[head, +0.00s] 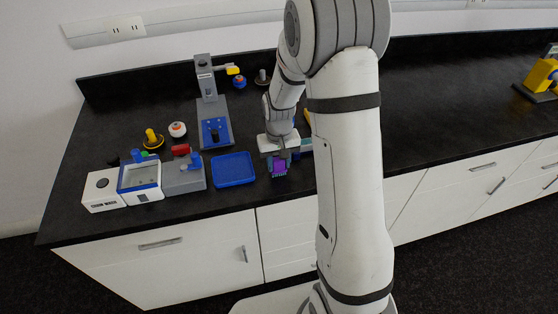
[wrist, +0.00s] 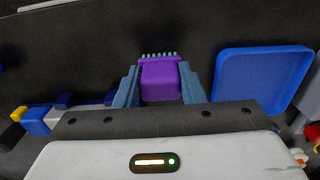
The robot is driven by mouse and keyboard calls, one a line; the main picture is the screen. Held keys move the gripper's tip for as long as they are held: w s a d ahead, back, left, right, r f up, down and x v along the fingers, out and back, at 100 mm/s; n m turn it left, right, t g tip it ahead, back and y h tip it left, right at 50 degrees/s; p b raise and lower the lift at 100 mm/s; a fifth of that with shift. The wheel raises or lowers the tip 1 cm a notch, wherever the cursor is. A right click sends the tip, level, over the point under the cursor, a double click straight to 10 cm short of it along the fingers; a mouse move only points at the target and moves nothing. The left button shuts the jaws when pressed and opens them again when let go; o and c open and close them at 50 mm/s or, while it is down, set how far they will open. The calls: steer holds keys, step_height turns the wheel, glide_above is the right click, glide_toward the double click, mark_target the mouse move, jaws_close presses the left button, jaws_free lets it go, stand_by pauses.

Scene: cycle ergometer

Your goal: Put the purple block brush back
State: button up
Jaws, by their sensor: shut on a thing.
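The purple block brush (wrist: 160,80) is between the two fingers of my gripper (wrist: 160,88) in the wrist view, with a row of teal bristles along its far edge. My gripper is shut on it. In the head view the purple brush (head: 280,168) shows below my gripper (head: 279,160), near the front edge of the counter and just right of the blue tray. Whether the brush touches the counter cannot be told.
An empty blue tray (head: 234,169) lies left of my gripper; it also shows in the wrist view (wrist: 262,82). A grey stand with a blue base (head: 216,131), a white-and-blue device (head: 139,182) and several small items stand further left. The dark counter right of my arm is mostly clear.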

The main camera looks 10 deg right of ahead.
mark_target(279, 160)
steer(key=shift+f, duration=0.1)
steer(key=o, duration=1.1)
step_height(279, 160, up, 11)
steer(key=b, duration=0.2)
steer(key=s+r+t, duration=0.1)
steer(key=s+r, duration=0.2)
steer(key=s, duration=0.4)
steer(key=s+r+t, duration=0.1)
steer(key=s+r, duration=0.2)
steer(key=s, duration=0.4)
steer(key=s+r+t, duration=0.1)
steer(key=s+r, duration=0.2)
steer(key=s, duration=0.4)
steer(key=shift+s, duration=0.25)
